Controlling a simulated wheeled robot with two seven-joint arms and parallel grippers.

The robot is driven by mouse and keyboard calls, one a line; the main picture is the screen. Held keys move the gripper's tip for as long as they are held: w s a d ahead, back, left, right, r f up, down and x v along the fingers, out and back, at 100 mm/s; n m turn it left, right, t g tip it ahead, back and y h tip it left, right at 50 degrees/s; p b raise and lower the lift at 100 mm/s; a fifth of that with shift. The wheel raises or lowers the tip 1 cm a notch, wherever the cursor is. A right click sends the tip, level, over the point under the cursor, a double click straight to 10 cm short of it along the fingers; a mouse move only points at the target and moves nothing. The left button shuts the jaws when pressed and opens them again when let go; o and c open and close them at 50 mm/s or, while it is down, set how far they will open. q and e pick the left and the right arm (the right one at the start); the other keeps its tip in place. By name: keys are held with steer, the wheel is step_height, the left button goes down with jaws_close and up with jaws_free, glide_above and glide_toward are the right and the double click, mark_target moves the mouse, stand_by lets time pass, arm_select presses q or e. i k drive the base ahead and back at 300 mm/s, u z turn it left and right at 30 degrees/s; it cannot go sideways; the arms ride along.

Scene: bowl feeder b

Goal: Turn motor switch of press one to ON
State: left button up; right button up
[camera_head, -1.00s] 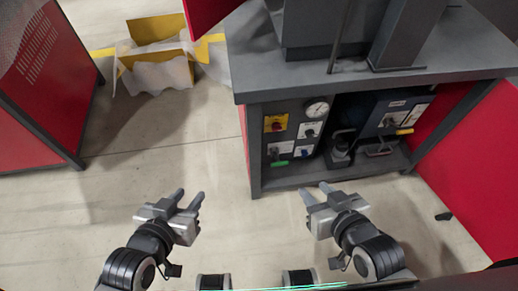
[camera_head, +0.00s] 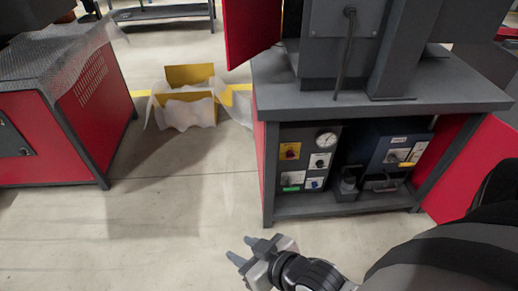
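The press (camera_head: 380,93) stands at the right with a dark control panel (camera_head: 306,144) under its top. The panel carries a red knob on a yellow plate (camera_head: 290,151), a round gauge (camera_head: 327,139) and several dark rotary switches on white plates, one beside the yellow plate (camera_head: 320,161). Labels are too small to read, so I cannot tell which is the motor switch or its setting. My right gripper (camera_head: 241,249) is open and empty, low in front of the press and left of the panel, well apart from it. My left gripper is out of view.
A blue-grey unit (camera_head: 390,150) sits on the press's lower shelf, right of the panel. A yellow box (camera_head: 190,76) with pale wrapping lies on the floor behind. A red cabinet (camera_head: 100,95) stands at left. The floor between is clear. My arm covers the lower right.

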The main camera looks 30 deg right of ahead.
mark_target(290, 154)
steer(key=z, duration=0.1)
steer(key=i, duration=1.1)
steer(key=z, duration=0.75)
steer(key=i, duration=0.3)
steer(key=z, duration=0.25)
